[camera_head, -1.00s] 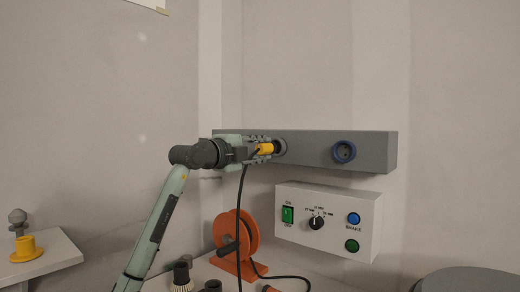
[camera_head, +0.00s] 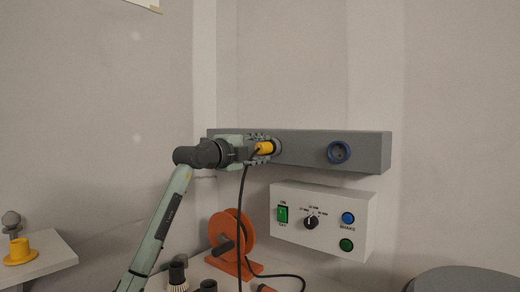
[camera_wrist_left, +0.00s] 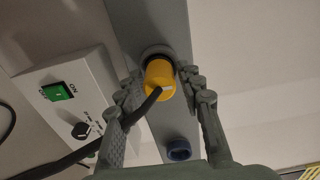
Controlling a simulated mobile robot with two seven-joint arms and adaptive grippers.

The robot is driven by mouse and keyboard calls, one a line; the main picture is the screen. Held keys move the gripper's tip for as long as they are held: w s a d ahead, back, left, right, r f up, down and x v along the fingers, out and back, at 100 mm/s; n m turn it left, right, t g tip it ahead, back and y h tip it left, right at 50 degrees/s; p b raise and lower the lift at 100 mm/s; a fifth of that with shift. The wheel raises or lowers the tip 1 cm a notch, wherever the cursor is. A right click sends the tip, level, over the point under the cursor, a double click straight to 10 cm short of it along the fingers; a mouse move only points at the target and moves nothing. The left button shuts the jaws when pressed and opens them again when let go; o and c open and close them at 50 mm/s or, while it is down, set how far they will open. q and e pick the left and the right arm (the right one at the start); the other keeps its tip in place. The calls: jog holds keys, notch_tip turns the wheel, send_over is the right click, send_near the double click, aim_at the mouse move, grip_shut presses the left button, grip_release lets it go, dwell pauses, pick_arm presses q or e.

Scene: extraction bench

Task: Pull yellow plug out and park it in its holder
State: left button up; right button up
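The yellow plug (camera_head: 264,148) sits in a socket near the left end of the grey wall rail (camera_head: 300,149), with a black cable hanging from it. It also shows in the left wrist view (camera_wrist_left: 160,78), seated in a dark round collar. My left gripper (camera_head: 264,147) is at the plug. In the left wrist view its fingers (camera_wrist_left: 162,82) stand on both sides of the plug, with small gaps visible. A yellow flanged cup (camera_head: 20,251), perhaps the holder, stands on a white shelf at the far left. My right gripper is in no view.
A blue-ringed socket (camera_head: 339,152) is further right on the rail. A white control box (camera_head: 323,219) hangs below it. An orange cable reel (camera_head: 231,239) stands beneath my arm. The white shelf (camera_head: 52,250) has bare room beside the cup.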

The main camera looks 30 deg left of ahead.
pick_arm(q)
jog(key=shift+o, duration=1)
jog(key=shift+s, duration=0.1)
jog(key=s, duration=1.2)
jog(key=shift+a, duration=0.45)
jog(key=shift+w, duration=0.1)
